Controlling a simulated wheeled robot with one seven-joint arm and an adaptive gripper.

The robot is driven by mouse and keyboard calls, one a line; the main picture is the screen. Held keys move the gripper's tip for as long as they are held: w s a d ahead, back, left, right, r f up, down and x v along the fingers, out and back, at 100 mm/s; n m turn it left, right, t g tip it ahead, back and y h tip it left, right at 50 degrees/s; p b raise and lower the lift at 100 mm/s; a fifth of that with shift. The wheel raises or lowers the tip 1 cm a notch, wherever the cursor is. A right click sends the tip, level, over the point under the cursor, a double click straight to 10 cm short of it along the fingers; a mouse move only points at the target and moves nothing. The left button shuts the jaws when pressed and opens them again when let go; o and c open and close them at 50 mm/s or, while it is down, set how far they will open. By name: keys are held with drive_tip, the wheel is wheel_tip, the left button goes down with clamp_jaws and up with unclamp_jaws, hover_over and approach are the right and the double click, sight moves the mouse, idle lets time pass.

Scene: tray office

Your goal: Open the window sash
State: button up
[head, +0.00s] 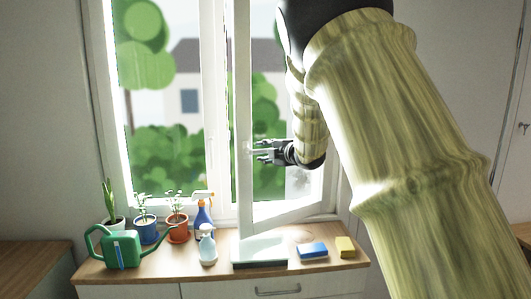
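The right window sash (244,100) has a white frame and stands partly swung into the room. Its free left stile is nearer to me than the fixed frame, and its bottom rail (290,215) slants back to the right. My gripper (262,151) is at the sash's left stile, about mid-height, with its fingers pointing left. A small light part, perhaps the handle, shows at the fingertips; I cannot tell whether the fingers hold it or are only beside it. My arm hides the sash's upper right part.
On the wooden counter stand a green watering can (122,249), potted plants (178,229), an orange-topped blue spray bottle (203,217), a clear bottle (207,246), a flat tray (260,252), a blue sponge (312,251) and a yellow sponge (345,247). The sash's bottom rail is just above the counter.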

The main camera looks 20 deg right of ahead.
drive_tip(key=v, duration=1.1)
drive_tip(key=shift+s, duration=0.3)
